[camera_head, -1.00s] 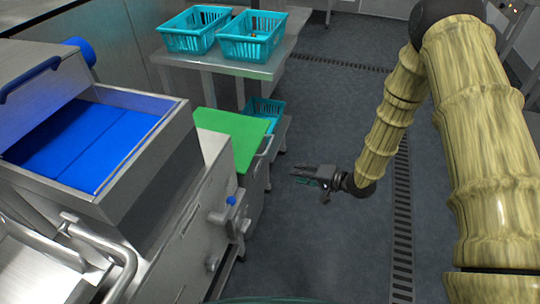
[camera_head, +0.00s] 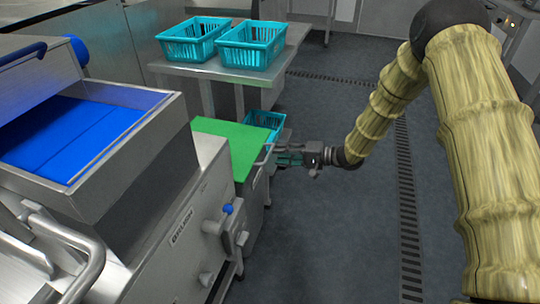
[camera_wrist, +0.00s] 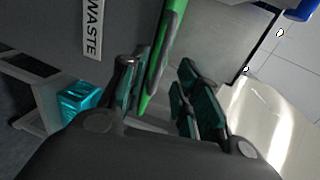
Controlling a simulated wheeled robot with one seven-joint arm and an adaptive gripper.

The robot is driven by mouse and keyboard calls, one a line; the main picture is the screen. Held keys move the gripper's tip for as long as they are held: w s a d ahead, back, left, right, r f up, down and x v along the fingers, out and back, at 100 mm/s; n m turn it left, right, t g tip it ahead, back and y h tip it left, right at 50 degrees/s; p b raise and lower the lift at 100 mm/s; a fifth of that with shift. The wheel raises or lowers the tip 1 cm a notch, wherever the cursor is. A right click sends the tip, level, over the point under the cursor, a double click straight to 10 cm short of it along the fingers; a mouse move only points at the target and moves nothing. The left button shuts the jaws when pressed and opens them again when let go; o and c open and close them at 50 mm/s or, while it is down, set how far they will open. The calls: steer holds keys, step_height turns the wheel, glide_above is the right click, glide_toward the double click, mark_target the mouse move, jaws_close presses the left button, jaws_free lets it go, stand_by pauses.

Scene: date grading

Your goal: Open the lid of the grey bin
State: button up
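The grey bin (camera_wrist: 50,25) shows in the wrist view, with a white WASTE label on its side. Its green lid (camera_head: 228,137) lies flat and closed in the head view. In the wrist view the lid's green front edge (camera_wrist: 167,50) runs upward between my fingers. My gripper (camera_head: 286,157) is at the right edge of the lid, beside a grey bar there. In the wrist view my gripper (camera_wrist: 160,95) is open, with its dark teal finger pads on both sides of the green edge. I cannot tell whether they touch it.
A steel machine (camera_head: 170,225) with a blue belt (camera_head: 75,135) stands at the left, close to the bin. Behind is a steel table (camera_head: 225,72) with two teal crates (camera_head: 250,45). Another teal crate (camera_head: 265,120) sits lower behind the lid. The floor to the right is clear.

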mark_target(270, 152)
steer(key=shift+b+x, duration=0.35)
steer(key=shift+x, duration=2.15)
jaws_close()
